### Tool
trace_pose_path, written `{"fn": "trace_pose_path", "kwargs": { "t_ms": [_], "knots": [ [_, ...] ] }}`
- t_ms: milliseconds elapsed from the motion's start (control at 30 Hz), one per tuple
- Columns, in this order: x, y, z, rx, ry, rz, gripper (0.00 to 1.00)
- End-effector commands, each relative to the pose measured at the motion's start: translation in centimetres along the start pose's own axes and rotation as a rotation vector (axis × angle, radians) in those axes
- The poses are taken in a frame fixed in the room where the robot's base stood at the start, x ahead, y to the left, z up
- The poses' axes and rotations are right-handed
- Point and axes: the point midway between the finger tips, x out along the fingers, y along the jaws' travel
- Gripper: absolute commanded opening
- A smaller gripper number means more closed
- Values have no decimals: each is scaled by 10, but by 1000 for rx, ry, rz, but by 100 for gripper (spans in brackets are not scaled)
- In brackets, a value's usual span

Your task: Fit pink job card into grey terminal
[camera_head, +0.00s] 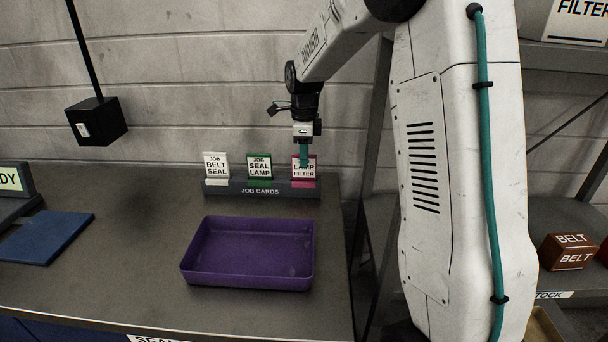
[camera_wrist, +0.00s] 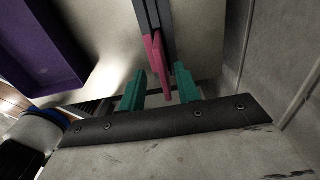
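The pink job card (camera_head: 304,182), lettered LAMP FILTER, stands upright at the right end of the job card rack (camera_head: 226,188). My gripper (camera_head: 304,160) is over it, its teal fingers pointing down in front of its upper face. In the wrist view the pink card (camera_wrist: 154,56) shows edge-on between the two fingers of my open gripper (camera_wrist: 160,84), with gaps on both sides. A dark grey unit with a lit display ending in DY (camera_head: 14,190) is cut off at the left edge; it may be the grey terminal. Its card slot is not visible.
White BELT SEAL (camera_head: 215,165) and green SEAL LAMP (camera_head: 259,167) cards stand left of the pink one. A purple tray (camera_head: 250,280) lies in front of the rack. A blue plate (camera_head: 48,238) lies at left. A black box (camera_head: 97,120) hangs above the bench.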

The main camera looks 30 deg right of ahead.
Motion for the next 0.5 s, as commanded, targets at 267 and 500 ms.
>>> {"fn": "trace_pose_path", "kwargs": {
  "t_ms": [267, 500],
  "knots": [
    [37, -4, 0, -1, 0, 0, 33],
    [40, -4, 0, -2, 0, 0, 33]
  ]
}}
